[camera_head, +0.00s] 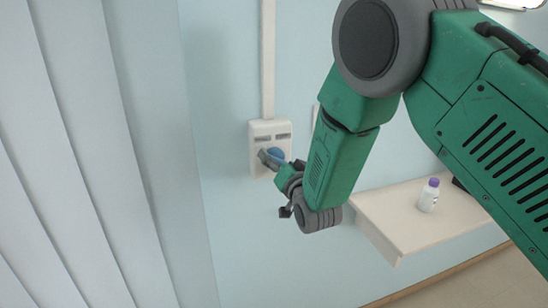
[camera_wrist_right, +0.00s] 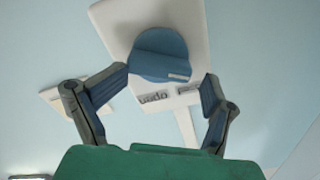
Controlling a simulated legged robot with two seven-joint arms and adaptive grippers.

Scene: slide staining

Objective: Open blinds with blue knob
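The blue knob (camera_head: 276,154) sits on a white wall plate (camera_head: 257,132). In the right wrist view the knob (camera_wrist_right: 159,55) is large, with a pale mark near its lower right edge, and the plate (camera_wrist_right: 193,22) carries partly readable lettering. My right gripper (camera_head: 268,158) is at the knob. In the right wrist view its two fingers (camera_wrist_right: 166,85) are spread on either side of the knob; the left fingertip is close to the knob's edge, the right one apart from it. The blinds (camera_head: 95,150) hang as wide pale vertical slats at the left. My left gripper is not in view.
A white shelf (camera_head: 400,232) juts from the wall at lower right, below my right arm. A white bottle with a purple cap (camera_head: 429,196) stands on it. A white vertical conduit (camera_head: 268,60) runs up from the plate. The wall between blinds and plate is clear.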

